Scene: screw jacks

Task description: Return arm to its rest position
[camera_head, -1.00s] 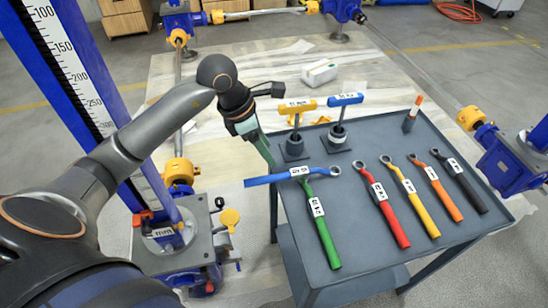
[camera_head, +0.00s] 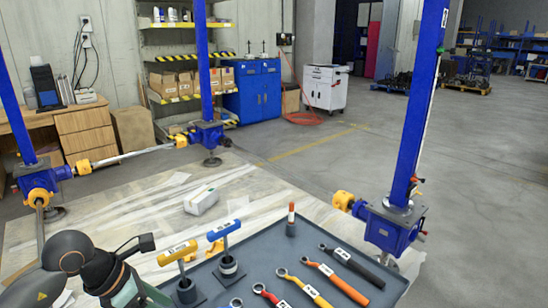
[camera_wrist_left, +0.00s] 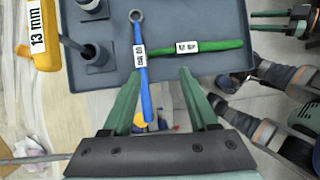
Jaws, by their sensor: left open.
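My left arm (camera_head: 40,285) comes in at the lower left of the head view. Its gripper (camera_head: 150,292) is partly cut off by the lower edge. In the left wrist view my left gripper (camera_wrist_left: 160,76) is open and empty, its green fingers apart. The blue wrench (camera_wrist_left: 146,90) appears between and beyond them, its handle past the cart's edge, not gripped. A green wrench (camera_wrist_left: 215,48) lies crosswise next to it. What looks like my right gripper (camera_wrist_left: 258,22) shows at the wrist view's upper right; its opening is unclear.
The grey cart top (camera_head: 275,240) holds several wrenches, including an orange one (camera_head: 335,282). Yellow (camera_head: 178,252) and blue (camera_head: 223,230) T-handle tools stand in holders. Blue screw jacks (camera_head: 395,225) stand around a protective sheet (camera_head: 120,215) bearing a white box (camera_head: 201,200). Floor at right is open.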

